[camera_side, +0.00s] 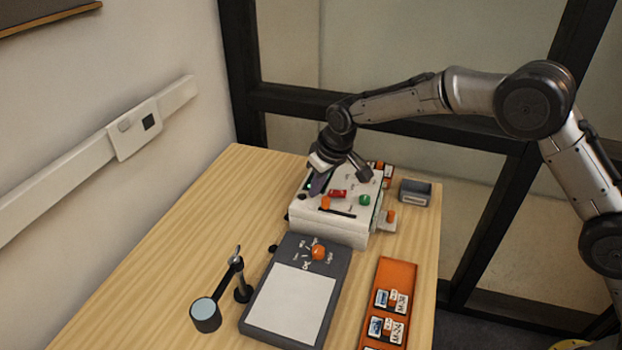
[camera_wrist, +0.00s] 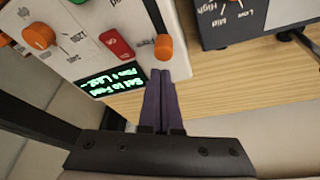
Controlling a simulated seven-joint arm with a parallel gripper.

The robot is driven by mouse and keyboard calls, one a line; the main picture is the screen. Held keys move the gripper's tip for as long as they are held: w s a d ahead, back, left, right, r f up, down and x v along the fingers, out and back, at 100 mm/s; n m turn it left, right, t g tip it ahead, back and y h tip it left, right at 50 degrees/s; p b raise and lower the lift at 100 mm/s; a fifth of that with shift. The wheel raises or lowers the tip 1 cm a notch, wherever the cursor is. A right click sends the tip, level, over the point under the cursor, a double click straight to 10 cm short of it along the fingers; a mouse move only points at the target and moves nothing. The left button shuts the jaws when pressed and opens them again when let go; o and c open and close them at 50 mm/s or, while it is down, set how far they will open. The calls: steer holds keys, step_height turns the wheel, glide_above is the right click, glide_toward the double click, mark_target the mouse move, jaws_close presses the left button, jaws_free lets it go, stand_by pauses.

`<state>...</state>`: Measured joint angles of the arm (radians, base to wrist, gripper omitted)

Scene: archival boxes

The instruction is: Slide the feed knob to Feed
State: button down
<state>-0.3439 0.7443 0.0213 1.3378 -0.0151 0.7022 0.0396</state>
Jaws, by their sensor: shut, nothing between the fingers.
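The white label machine (camera_side: 330,230) stands at the back of the table. The feed knob (camera_side: 326,203) is an orange slider knob at the left end of a dark slot (camera_side: 342,213) in its top. In the wrist view the knob (camera_wrist: 164,47) is just ahead of the fingertips. My gripper (camera_side: 317,190) is shut and empty, pointing down close to the knob. In the wrist view its purple fingers (camera_wrist: 164,80) are together with a small gap to the knob.
On the machine are a red switch (camera_wrist: 115,43), a green button (camera_side: 364,200) and an orange dial (camera_wrist: 38,36). A grey device with an orange knob (camera_side: 318,252), an orange tray (camera_side: 397,272), a small lamp-like stand (camera_side: 206,315) and a grey box (camera_side: 415,192) are nearby.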

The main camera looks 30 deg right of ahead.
mark_target(333, 204)
steer(key=shift+s+d, duration=0.2)
steer(key=shift+s, duration=0.45)
steer(key=shift+s+d, duration=2.15)
steer(key=w, duration=0.1)
steer(key=w+a, duration=0.1)
steer(key=w, duration=0.1)
steer(key=shift+w, duration=0.25)
steer(key=shift+w+a+r, duration=0.1)
steer(key=shift+w+r, duration=0.05)
steer(key=shift+r, duration=0.45)
steer(key=v, duration=0.9)
